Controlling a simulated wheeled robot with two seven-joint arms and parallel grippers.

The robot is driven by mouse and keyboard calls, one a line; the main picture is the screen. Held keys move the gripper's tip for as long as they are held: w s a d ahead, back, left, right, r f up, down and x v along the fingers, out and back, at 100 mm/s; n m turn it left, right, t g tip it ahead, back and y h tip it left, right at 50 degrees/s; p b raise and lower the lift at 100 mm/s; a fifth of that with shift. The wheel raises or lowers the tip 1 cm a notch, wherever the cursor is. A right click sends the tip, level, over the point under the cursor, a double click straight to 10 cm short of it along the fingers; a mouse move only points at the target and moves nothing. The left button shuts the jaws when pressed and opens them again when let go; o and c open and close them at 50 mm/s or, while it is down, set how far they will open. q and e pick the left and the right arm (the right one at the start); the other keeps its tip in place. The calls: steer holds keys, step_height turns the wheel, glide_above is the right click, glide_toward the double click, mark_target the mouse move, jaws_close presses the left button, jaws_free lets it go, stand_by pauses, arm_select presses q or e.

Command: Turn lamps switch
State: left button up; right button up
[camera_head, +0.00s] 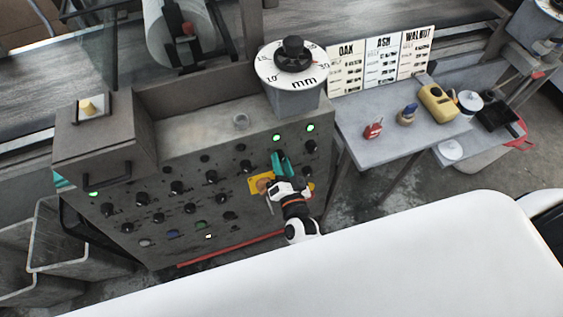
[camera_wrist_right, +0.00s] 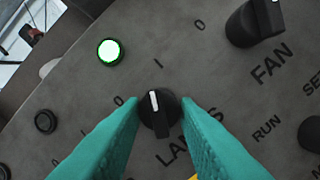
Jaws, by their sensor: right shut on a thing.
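The lamps switch (camera_wrist_right: 158,112) is a black rotary knob with a white pointer line, on a grey panel between marks 0 and I. The lettering below it is partly hidden and reads as LAMPS. My right gripper (camera_wrist_right: 158,125) has teal fingers on both sides of this knob and is shut on it. In the head view my right gripper (camera_head: 280,165) is at the right part of the control panel (camera_head: 225,225), where its fingers hide the knob. A round lamp (camera_wrist_right: 110,52) glows green above the switch. My left gripper is not in view.
A FAN knob (camera_wrist_right: 254,22) is close by at the upper right in the wrist view. More knobs fill the panel. A dial marked mm (camera_head: 292,70) stands on top. A side table (camera_head: 385,145) holds small tools and a yellow item (camera_head: 437,103).

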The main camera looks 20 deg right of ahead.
steer(key=shift+n, duration=0.5)
steer(key=n+y+p, duration=0.1)
steer(key=n, duration=0.3)
steer(key=n+y+p, duration=0.1)
steer(key=n, duration=0.3)
steer(key=n+y+p, duration=0.1)
steer(key=n, duration=0.4)
steer(key=shift+d, duration=0.3)
steer(key=o, duration=1)
steer(key=shift+c, duration=0.2)
steer(key=s+d+b, duration=0.1)
steer(key=s, duration=1.1)
steer(key=shift+d, duration=0.4)
